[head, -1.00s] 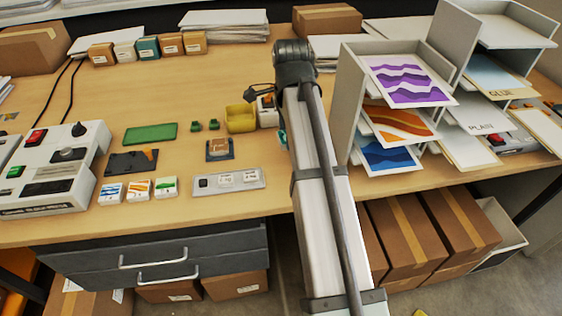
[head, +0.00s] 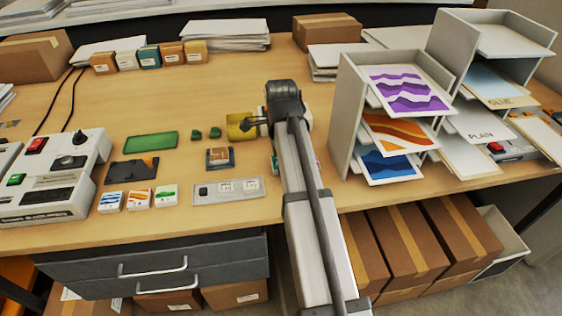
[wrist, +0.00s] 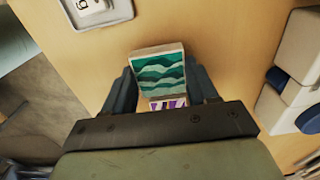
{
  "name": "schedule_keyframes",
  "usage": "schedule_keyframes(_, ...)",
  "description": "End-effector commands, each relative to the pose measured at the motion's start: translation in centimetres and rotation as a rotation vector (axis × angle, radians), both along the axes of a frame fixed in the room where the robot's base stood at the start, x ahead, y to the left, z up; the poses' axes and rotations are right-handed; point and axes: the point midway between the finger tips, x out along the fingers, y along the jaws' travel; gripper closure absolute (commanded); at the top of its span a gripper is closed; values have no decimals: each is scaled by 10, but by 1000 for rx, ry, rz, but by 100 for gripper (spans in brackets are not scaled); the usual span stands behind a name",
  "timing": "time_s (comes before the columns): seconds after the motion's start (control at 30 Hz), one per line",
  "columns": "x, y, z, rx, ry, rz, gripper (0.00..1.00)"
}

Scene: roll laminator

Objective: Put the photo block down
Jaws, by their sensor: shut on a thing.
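In the wrist view my gripper (wrist: 162,85) is shut on the photo block (wrist: 158,75). The block has a teal-green wave picture on the face towards the camera, and a strip of purple pattern shows below it. Bare wood table lies around and beyond the block; I cannot tell its height above the table. In the head view my arm hides most of the gripper and the block. Three small white picture blocks, blue (head: 110,202), orange (head: 138,199) and green (head: 167,196), stand in a row near the table's front edge.
A shelf rack with wave pictures (head: 348,115) stands to the right. A white machine (head: 52,175) stands at left.

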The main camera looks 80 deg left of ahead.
Motion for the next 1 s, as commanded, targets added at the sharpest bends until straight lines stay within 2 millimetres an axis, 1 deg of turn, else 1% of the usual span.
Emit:
schedule_keyframes(0.03,0,-1,-7,-1,0,0,67)
schedule_keyframes(0.13,0,0,-14,0,0,0,67)
schedule_keyframes(0.5,0,0,-17,0,0,0,67)
schedule_keyframes(0.53,0,0,-17,0,0,0,41)
schedule_keyframes(0.6,0,0,-17,0,0,0,35)
schedule_keyframes(0.8,0,0,-17,1,0,0,17)
schedule_keyframes(1.0,0,0,-16,1,0,0,17)
